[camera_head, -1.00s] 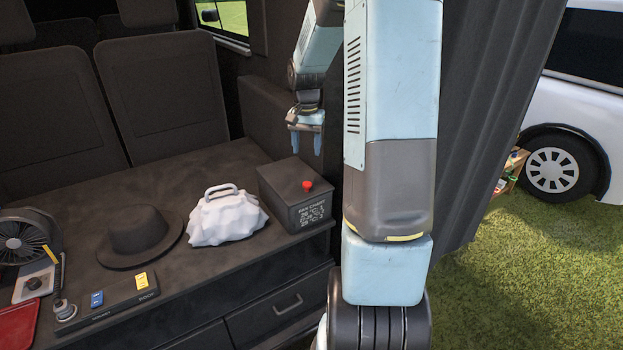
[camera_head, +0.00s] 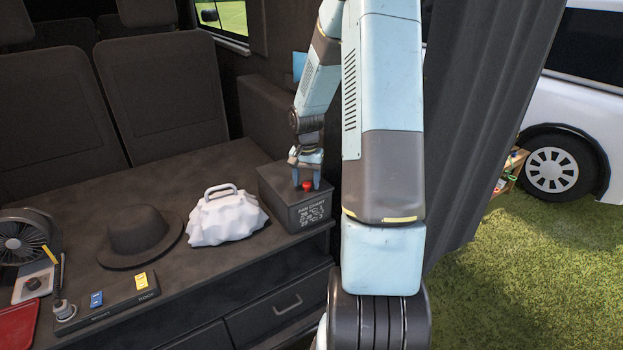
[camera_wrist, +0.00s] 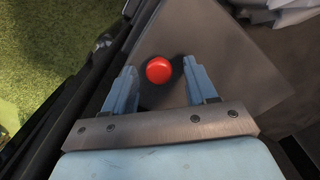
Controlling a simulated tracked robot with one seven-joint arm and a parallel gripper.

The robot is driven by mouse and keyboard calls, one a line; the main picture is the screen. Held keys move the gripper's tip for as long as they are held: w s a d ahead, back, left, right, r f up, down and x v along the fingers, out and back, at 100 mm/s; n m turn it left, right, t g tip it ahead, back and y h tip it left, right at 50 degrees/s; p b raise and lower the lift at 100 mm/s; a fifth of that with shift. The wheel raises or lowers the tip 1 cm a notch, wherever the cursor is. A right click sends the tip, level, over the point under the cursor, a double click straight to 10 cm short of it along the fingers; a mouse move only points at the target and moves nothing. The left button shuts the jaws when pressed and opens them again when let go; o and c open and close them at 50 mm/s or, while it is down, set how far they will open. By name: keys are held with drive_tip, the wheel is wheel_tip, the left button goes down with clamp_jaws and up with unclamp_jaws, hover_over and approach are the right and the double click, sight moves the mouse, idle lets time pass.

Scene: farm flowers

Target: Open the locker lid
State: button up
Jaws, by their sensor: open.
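The locker is a dark grey box (camera_head: 272,196) with white print on its front, on the right end of the dark counter. Its lid (camera_wrist: 225,60) looks shut. A red button (camera_head: 308,185) sits on top near the front right edge; it also shows in the wrist view (camera_wrist: 158,70). My gripper (camera_head: 307,180) is above that part of the lid, pointing down. In the wrist view my gripper (camera_wrist: 162,80) is open, with one finger on each side of the button. I cannot tell whether the fingers touch the lid.
Left of the box are a white crumpled bag with a handle (camera_head: 226,215), a black hat (camera_head: 140,236), a power strip (camera_head: 112,304) and a fan (camera_head: 24,240). A dark curtain (camera_head: 480,120) hangs on the right. Drawers (camera_head: 280,305) lie below the counter.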

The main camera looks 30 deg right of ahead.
clamp_jaws()
idle(0.5)
